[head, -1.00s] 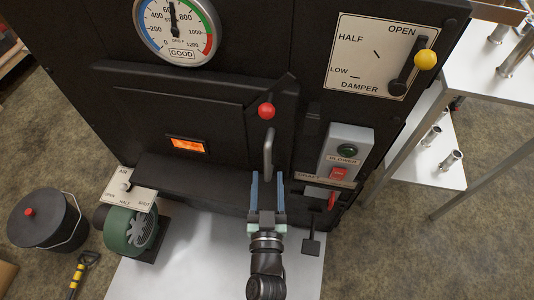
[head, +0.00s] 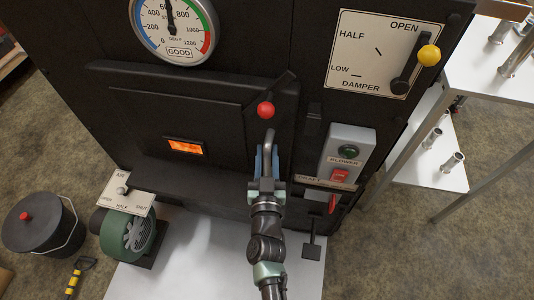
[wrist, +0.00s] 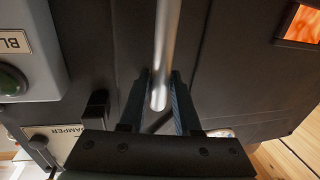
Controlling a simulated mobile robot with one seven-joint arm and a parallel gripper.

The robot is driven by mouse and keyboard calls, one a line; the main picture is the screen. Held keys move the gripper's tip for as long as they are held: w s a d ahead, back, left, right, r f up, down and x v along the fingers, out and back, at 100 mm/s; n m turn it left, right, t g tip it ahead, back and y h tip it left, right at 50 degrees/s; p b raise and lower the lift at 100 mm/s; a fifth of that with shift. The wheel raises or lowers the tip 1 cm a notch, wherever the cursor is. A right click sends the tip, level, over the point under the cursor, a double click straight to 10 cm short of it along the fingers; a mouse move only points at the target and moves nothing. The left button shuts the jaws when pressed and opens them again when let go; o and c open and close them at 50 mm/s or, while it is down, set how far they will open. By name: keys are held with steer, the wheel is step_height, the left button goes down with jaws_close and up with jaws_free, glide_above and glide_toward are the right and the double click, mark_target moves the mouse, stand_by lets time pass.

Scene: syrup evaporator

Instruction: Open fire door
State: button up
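The black fire door (head: 190,115) stands closed on the stove front, with a small glowing window (head: 185,147). A lever with a red ball knob (head: 266,110) is at its right edge. Below the knob is an upright grey metal handle (head: 269,141), a bar that also shows in the wrist view (wrist: 166,45). My gripper (head: 266,162) is at the lower part of this handle. In the wrist view my gripper (wrist: 160,95) has its blue-lined fingers on either side of the bar, with small gaps visible. It looks open, and the palm is behind the bar's lower end.
The blower box (head: 347,155) with green and red buttons is close to the right of my gripper. The damper plate (head: 380,55) is above it. A green blower (head: 128,232) and a lidded black bucket (head: 40,222) stand at lower left. A white table (head: 490,70) is at right.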

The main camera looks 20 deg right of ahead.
jaws_close()
stand_by(1.1)
